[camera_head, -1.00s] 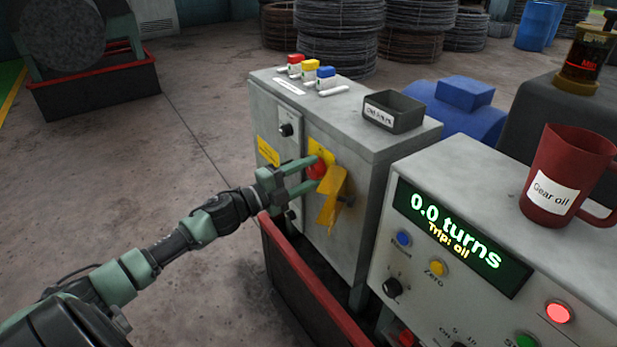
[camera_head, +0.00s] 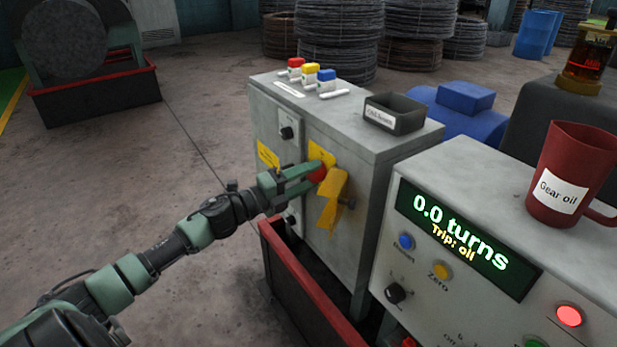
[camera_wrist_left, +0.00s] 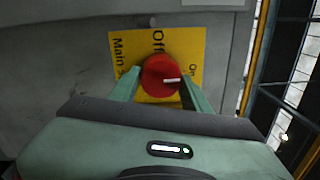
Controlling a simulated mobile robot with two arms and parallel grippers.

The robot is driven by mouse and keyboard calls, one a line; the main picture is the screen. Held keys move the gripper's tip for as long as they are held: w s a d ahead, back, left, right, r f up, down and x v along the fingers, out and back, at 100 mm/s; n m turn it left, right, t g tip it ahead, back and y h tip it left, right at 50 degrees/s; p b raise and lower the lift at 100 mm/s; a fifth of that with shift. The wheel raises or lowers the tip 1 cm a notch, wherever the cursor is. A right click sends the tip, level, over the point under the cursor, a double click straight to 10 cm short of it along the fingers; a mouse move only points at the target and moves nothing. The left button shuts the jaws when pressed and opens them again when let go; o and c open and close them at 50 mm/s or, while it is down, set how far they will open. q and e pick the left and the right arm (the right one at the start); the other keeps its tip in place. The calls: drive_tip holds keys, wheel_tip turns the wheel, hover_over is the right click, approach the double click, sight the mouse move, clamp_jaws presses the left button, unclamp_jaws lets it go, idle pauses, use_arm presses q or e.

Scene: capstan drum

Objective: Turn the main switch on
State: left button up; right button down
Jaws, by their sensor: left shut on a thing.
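The main switch is a red round knob (camera_head: 317,173) on a yellow plate (camera_head: 322,154) on the grey cabinet's front. In the left wrist view the knob (camera_wrist_left: 158,74) has a white mark pointing right, towards the side where "On" is printed; "Off" is printed above it. My left gripper (camera_head: 312,177) is shut on the knob, with one finger on each side in the wrist view (camera_wrist_left: 162,88). In the head view the fingers partly hide the knob. My right gripper is not in view.
A yellow angled flap (camera_head: 331,205) hangs just right of the knob. The grey control console (camera_head: 450,172) stands at right, its display (camera_head: 465,238) reading "0.0 turns" and "Trip: oil". A red mug (camera_head: 572,165) stands on it. A red-rimmed tray (camera_head: 300,280) lies below the cabinet.

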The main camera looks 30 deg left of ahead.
use_arm(q)
drive_tip(key=o, duration=1.4)
drive_tip(key=shift+c, duration=0.2)
drive_tip(key=shift+s, duration=0.1)
drive_tip(key=p+v, duration=0.1)
drive_tip(key=v, duration=0.6)
drive_tip(key=shift+s, duration=0.35)
drive_tip(key=shift+a, duration=0.1)
